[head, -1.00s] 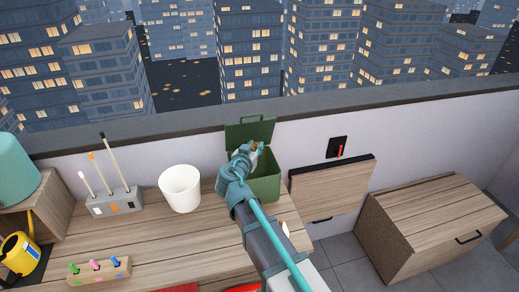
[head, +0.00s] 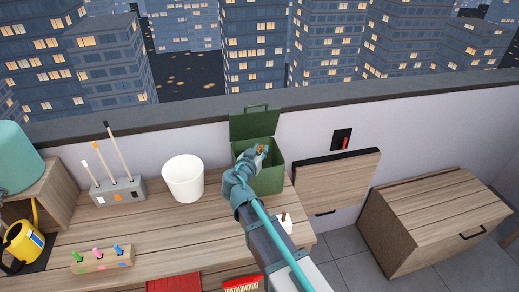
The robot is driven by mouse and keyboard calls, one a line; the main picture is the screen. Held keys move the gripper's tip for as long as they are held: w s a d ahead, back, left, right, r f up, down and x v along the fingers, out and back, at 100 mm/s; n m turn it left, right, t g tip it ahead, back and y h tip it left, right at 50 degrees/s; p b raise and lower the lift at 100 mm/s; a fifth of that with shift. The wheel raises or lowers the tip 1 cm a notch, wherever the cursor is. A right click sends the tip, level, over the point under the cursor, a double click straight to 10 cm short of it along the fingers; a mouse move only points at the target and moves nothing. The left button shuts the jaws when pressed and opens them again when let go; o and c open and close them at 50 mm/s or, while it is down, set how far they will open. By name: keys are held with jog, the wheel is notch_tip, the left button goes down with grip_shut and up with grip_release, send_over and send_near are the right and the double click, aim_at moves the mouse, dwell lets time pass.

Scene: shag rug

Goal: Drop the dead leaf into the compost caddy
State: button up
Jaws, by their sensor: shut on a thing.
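The green compost caddy (head: 268,181) stands at the back right of the wooden bench with its lid (head: 255,122) raised against the wall. My gripper (head: 262,150) is over the caddy's opening, shut on a small orange-brown thing that looks like the dead leaf (head: 260,148). The leaf is tiny in this view and partly covered by the fingers. My wrist and arm hide the caddy's left front and most of its inside. I cannot tell whether the leaf is below the rim.
A white pot (head: 183,178) stands left of the caddy. A grey holder with upright tools (head: 118,191) and a wooden block with coloured pegs (head: 101,258) are further left. A yellow watering can (head: 22,245) is at the far left. A wooden cabinet (head: 435,215) stands at the right.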

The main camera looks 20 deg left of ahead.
jog(key=o, duration=0.8)
jog(key=shift+c, duration=0.2)
jog(key=s+r, duration=0.2)
jog(key=s, duration=0.9)
jog(key=shift+s+r, duration=0.2)
jog(key=shift+s, duration=0.2)
jog(key=shift+w, duration=0.1)
